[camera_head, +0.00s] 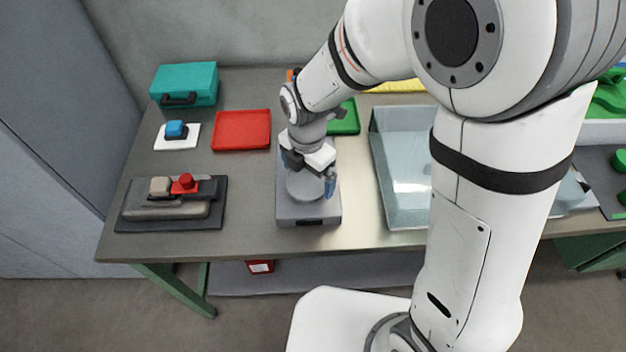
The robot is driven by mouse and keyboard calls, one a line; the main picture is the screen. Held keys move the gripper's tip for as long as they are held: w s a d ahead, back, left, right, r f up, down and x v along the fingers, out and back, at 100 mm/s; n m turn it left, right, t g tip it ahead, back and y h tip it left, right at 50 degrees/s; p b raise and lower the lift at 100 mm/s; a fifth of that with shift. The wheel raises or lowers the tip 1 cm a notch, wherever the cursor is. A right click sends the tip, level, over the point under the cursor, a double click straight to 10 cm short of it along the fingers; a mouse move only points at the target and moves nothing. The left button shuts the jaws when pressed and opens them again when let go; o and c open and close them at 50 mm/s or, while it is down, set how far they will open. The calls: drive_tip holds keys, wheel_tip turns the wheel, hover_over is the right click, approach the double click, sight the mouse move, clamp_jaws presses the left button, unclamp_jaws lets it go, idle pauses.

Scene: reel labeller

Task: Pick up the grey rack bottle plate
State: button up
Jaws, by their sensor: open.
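A grey box-shaped unit (308,212) stands near the front of the table, with a round pale grey plate (303,186) on its top. I cannot tell for sure whether this round plate is the grey rack bottle plate. My gripper (312,177) points down over the round plate, with its jaws open. A blue-tipped finger shows at the plate's right side. My gripper and wrist hide the back of the unit, and I cannot tell whether the fingers touch the plate.
A dark tray (127,223) with grey, beige and red parts lies left. Behind it are a blue block (176,129) on a white plate, a teal case (190,80) and a red tray (241,143). A clear bin (398,212) stands right. Bare table lies between.

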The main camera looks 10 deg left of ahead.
drive_tip(key=shift+f, duration=1.3)
drive_tip(key=shift+c, duration=0.6)
drive_tip(key=shift+r, duration=0.1)
drive_tip(key=c, duration=0.8)
